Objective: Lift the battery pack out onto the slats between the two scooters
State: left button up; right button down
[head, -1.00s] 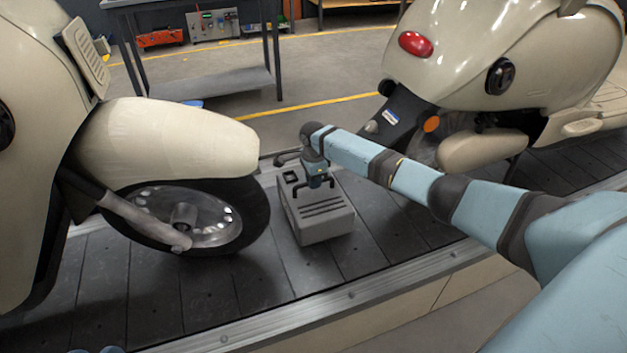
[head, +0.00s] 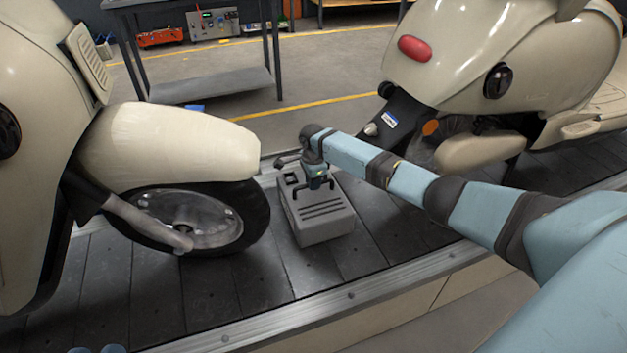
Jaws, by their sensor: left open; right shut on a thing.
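The battery pack (head: 322,222) is a grey box with dark slots on top and a dark handle. It sits at the slats (head: 375,250) between the two scooters, just right of the front wheel (head: 195,217) of the left scooter (head: 165,145). The right scooter (head: 470,55) stands behind and to the right, its tail toward the pack. My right gripper (head: 316,188) points down over the pack's top and is shut on its handle. I cannot tell whether the pack's underside touches the slats.
A metal rail (head: 350,296) edges the conveyor in front. Bare slats lie in front and to the right of the pack. A metal workbench (head: 210,85) stands behind on the floor. The left scooter's mudguard (head: 165,142) is close on the left.

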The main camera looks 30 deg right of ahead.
pick_arm(q)
jog(key=shift+r, duration=0.1)
pick_arm(e)
jog(key=shift+w+f, duration=0.1)
jog(key=shift+f, duration=1.05)
dwell(0.7)
jog(key=c, duration=1)
grip_release()
jog(key=shift+f, duration=0.25)
jog(key=shift+r, duration=0.1)
pick_arm(q)
jog(key=s+a+f+g+y+p, duration=0.1)
jog(key=a+f+g+y+p, duration=0.1)
jog(key=f, duration=0.4)
jog(key=s+a+f+g+y+p, duration=0.1)
jog(key=a+f+g+y+p, duration=0.1)
jog(key=f, duration=0.5)
jog(key=shift+s+a+g+y+p, duration=0.15)
jog(key=shift+a+g+y+p, duration=0.15)
jog(key=shift+a+g+p, duration=0.4)
pick_arm(e)
notch_tip(320, 180, up, 14)
pick_arm(q)
jog(key=shift+d+r, duration=0.1)
jog(key=shift+d, duration=0.1)
